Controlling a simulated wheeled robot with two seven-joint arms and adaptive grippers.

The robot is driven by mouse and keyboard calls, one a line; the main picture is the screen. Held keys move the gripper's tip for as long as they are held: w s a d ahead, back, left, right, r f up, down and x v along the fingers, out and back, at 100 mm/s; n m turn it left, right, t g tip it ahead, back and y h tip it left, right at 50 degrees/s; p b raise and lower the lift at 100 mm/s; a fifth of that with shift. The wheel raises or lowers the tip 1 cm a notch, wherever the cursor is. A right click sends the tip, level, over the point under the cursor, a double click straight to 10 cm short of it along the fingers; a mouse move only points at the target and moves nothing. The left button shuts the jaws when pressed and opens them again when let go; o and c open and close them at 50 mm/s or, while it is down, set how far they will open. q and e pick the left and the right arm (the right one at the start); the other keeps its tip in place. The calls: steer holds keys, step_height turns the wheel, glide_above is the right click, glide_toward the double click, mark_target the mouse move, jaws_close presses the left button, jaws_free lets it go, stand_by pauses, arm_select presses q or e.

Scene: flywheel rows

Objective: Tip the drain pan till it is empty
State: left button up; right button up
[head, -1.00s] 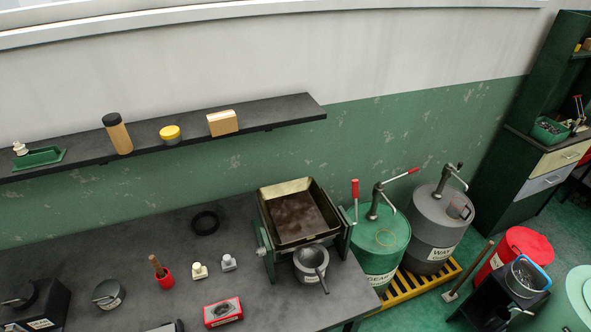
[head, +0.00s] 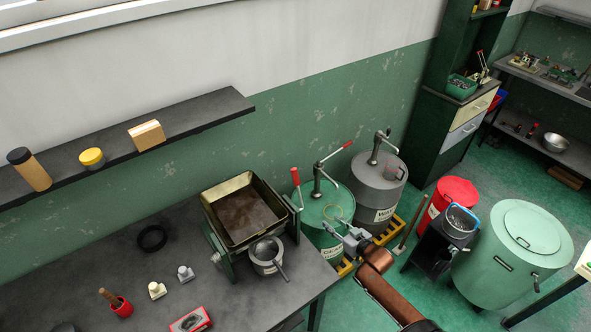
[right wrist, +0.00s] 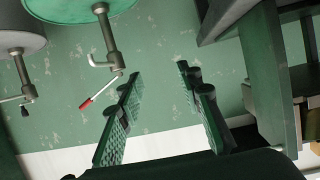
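The drain pan (head: 228,189) is a brass-coloured rectangular tray with dark brown contents, held in a dark green stand (head: 221,254) on the bench. It looks about level. A lever with a red grip (head: 295,177) rises at the stand's right side. A grey pot (head: 264,262) with a handle sits at the pan's front edge. My right gripper (head: 340,236) is to the right of the pan, in front of the green drum, apart from the lever. In the right wrist view my right gripper (right wrist: 159,74) has its fingers spread with nothing between them. My left gripper is not in view.
A green drum (head: 318,213) and a grey drum (head: 373,192), both with pumps, stand on a yellow pallet beside the bench. A large green bin (head: 527,228) stands at the right.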

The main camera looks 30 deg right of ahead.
steer(key=w+a+r+n+t+y, duration=0.1)
steer(key=a+r, duration=0.2)
steer(key=r, duration=0.6)
steer(key=w+a+r+t+y, duration=0.1)
steer(key=a+r, duration=0.1)
steer(key=r, duration=0.6)
steer(key=n+t+y+p, duration=0.1)
steer(key=y, duration=0.2)
glide_toward(297, 175)
steer(key=w, duration=0.3)
steer(key=x, duration=0.2)
steer(key=p+x, duration=0.1)
steer(key=x, duration=0.4)
steer(key=shift+s+a, duration=0.15)
steer(key=shift+a, duration=0.2)
steer(key=shift+w+a+f, duration=0.1)
steer(key=shift+w+a, duration=0.1)
steer(key=shift+w, duration=0.5)
steer(key=shift+c, duration=0.5)
jaws_close()
